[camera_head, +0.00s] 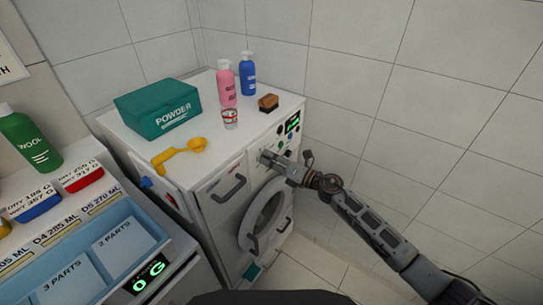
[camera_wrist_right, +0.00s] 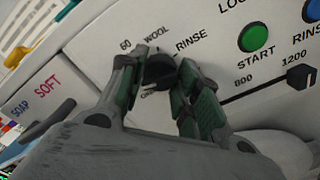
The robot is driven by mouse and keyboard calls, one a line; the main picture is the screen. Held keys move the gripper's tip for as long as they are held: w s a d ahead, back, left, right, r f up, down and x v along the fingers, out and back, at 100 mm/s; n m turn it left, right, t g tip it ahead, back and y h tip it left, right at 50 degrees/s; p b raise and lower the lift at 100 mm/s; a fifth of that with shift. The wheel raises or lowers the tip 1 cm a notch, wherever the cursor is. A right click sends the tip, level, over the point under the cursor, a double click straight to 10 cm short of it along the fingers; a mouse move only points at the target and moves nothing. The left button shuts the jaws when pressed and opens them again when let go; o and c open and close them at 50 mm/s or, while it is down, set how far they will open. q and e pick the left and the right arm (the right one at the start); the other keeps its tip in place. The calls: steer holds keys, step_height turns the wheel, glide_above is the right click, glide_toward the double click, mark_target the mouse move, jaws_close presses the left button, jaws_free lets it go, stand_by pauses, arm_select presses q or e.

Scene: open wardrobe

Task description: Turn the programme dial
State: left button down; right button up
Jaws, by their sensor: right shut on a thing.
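The programme dial (camera_wrist_right: 160,72) is a dark round knob on the washing machine's white front panel, with labels 60, WOOL and RINSE around it in the right wrist view. My right gripper (camera_wrist_right: 161,78) has its green-padded fingers on either side of the dial and is shut on it. In the head view my right gripper (camera_head: 266,158) reaches the panel from the right and hides the dial. The washing machine (camera_head: 222,218) stands against the tiled wall with its round door (camera_head: 243,222) below. My left gripper is not in view.
A green START button (camera_wrist_right: 254,38) and a black slider (camera_wrist_right: 299,77) sit right of the dial.

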arm_select(q)
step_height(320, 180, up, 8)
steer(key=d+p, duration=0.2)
steer(key=p, duration=0.5)
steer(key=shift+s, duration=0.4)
arm_select(e)
steer(key=shift+m, duration=5.2)
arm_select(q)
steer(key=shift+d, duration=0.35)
